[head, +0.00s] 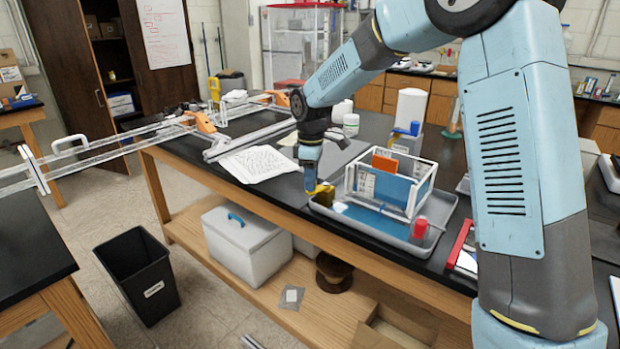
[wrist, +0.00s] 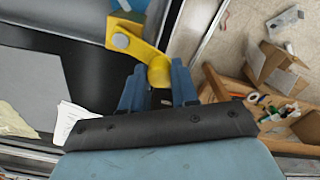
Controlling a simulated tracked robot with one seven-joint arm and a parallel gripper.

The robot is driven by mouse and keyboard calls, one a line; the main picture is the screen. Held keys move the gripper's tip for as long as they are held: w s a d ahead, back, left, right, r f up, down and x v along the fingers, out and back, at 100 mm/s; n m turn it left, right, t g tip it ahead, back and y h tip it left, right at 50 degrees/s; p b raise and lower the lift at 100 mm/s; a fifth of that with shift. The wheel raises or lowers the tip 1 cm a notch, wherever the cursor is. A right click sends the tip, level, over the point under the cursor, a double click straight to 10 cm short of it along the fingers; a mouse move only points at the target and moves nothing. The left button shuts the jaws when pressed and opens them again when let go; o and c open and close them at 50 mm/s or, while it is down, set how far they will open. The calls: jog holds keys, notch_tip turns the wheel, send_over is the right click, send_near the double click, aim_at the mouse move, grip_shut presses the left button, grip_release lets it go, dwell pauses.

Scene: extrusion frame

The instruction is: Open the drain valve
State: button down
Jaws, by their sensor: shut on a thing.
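The yellow drain valve (head: 324,196) is at the near left corner of the grey tray (head: 436,238) on the black bench. In the wrist view the valve (wrist: 125,36) shows a flat yellow plate with a bolt and an arm that ends in a rounded knob. My gripper (head: 311,186) reaches down to it from above. In the wrist view my gripper (wrist: 157,80) has its two blue fingers on either side of the rounded yellow end and is shut on it. The fingers hide part of that end.
A white-framed box (head: 392,186) with blue panels stands in the tray, with a red-capped item (head: 420,228) near it. Papers (head: 258,163) lie left of my gripper. A black bin (head: 138,272) and a white cooler (head: 245,243) are below the bench top.

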jog(key=shift+d, duration=0.1)
dwell(0.4)
jog(key=c, duration=0.8)
grip_release()
jog(key=shift+c, duration=0.2)
jog(key=shift+r, duration=0.1)
notch_tip(320, 180, up, 14)
jog(key=shift+f, duration=0.25)
